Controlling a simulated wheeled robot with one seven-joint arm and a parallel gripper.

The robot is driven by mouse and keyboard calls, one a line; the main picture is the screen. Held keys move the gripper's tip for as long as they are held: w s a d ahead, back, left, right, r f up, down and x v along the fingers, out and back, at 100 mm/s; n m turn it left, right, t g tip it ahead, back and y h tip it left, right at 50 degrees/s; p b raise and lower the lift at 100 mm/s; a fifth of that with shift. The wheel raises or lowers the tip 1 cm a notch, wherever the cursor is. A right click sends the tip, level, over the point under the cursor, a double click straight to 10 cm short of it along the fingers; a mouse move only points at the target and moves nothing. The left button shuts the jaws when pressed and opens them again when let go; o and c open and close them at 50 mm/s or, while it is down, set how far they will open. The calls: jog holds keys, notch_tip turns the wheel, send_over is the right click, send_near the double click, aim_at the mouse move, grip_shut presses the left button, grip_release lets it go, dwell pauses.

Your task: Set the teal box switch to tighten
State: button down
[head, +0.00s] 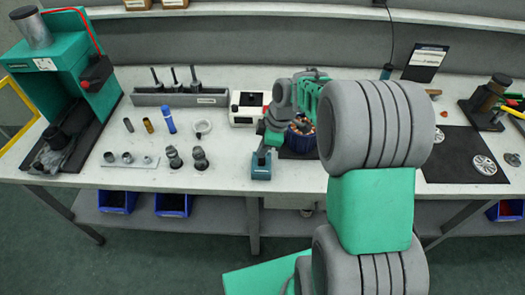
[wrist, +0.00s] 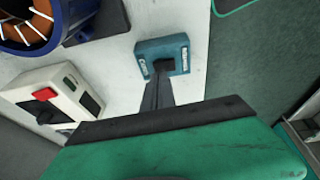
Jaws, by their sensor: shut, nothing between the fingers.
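The teal box switch (head: 261,172) is a small teal box near the front edge of the bench, just left of my arm. In the wrist view the teal box (wrist: 181,48) has small white labels on its left and right sides, too small to read surely. A dark knob (wrist: 164,65) sits on its top. My gripper (head: 262,155) is shut and empty, its dark fingertips (wrist: 158,82) at the knob. I cannot tell whether they touch it. The fingers partly cover the knob, so its setting is unclear.
A white box with a red button (wrist: 45,97) stands nearby on the bench. A blue ring with copper windings (wrist: 53,18) is beside it. Dark fittings (head: 199,159) stand to the left. The bench's front edge (head: 230,189) is close to the teal box.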

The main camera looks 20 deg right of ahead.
jog(key=a+v, duration=0.1)
jog(key=v, duration=1.1)
jog(key=shift+s+r, duration=0.25)
jog(key=shift+r, duration=0.15)
jog(key=shift+d, duration=0.1)
